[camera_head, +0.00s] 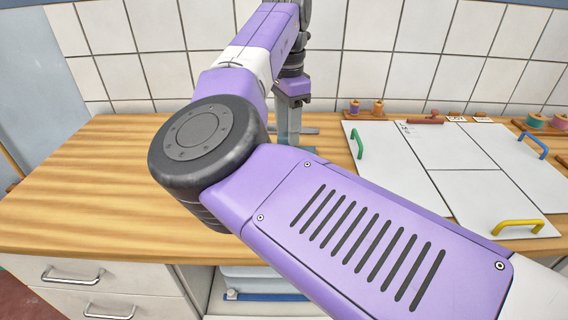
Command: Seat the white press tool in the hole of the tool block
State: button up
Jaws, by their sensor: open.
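My gripper (291,105) hangs down at the back of the wooden counter, near the tiled wall, partly hidden behind my own forearm. It is open; its fingertips are small and I cannot make out anything between them. Grey and bluish parts show low around the gripper, but I cannot tell whether they belong to the tool block. I cannot make out the white press tool or the hole; my arm covers much of the middle of the view.
White panels (400,150) with green (358,142), blue (533,145) and yellow (518,226) handles lie on the right of the counter. Thread spools (378,108) and a red item (425,118) stand behind them. The counter's left part (90,190) is clear, with drawers below (70,275).

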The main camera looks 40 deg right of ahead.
jog(key=shift+a+f, duration=0.25)
jog(key=shift+f, duration=3.6)
grip_shut()
